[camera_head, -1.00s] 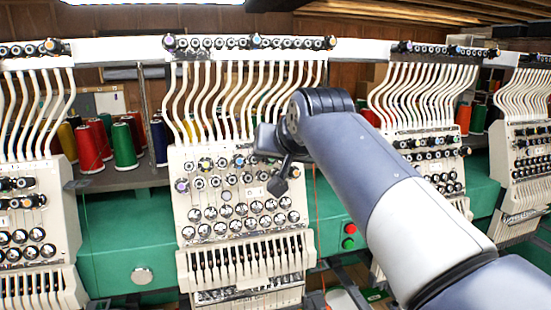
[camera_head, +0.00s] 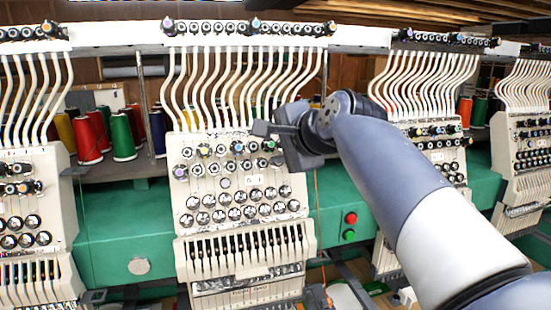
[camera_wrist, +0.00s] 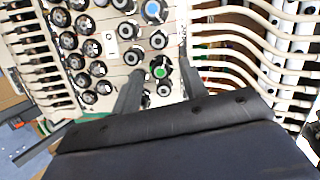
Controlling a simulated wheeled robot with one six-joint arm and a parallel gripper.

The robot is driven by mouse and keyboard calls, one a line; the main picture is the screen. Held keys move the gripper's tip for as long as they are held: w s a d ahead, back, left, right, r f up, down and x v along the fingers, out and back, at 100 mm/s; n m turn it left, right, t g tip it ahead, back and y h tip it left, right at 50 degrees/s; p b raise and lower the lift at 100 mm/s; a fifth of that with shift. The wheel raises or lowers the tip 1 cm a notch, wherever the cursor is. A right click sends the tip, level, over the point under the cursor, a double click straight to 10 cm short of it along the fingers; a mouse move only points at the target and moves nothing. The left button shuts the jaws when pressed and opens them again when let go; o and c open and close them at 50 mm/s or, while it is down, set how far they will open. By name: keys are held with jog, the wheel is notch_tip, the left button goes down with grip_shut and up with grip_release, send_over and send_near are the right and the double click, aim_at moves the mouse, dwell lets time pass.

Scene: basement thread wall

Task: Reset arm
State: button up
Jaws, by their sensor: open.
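My gripper (camera_head: 278,143) is in front of the upper right part of the middle embroidery head (camera_head: 244,195), a cream panel with rows of black and white tension knobs. In the wrist view my gripper (camera_wrist: 159,83) shows two dark fingers spread apart with nothing held between them. A green-centred knob (camera_wrist: 160,72) and other knobs lie beyond the fingertips. I cannot tell the exact gap to the panel. My arm comes in from the lower right and hides part of the machine behind it.
White thread tubes (camera_head: 215,90) run down to each head. Thread cones, among them a green one (camera_head: 122,138), stand on the shelf behind. The green machine beam (camera_head: 120,225) carries a red button (camera_head: 351,218) and a green one. Another head (camera_head: 432,150) stands to the right.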

jog(key=m+b, duration=0.1)
jog(key=m, duration=0.3)
jog(key=shift+f+m+t+y, duration=0.15)
jog(key=shift+m+t+y, duration=0.15)
jog(key=shift+t, duration=0.1)
jog(key=m+t, duration=0.1)
jog(key=m, duration=0.2)
jog(key=shift+s+m, duration=0.1)
jog(key=shift+m, duration=0.2)
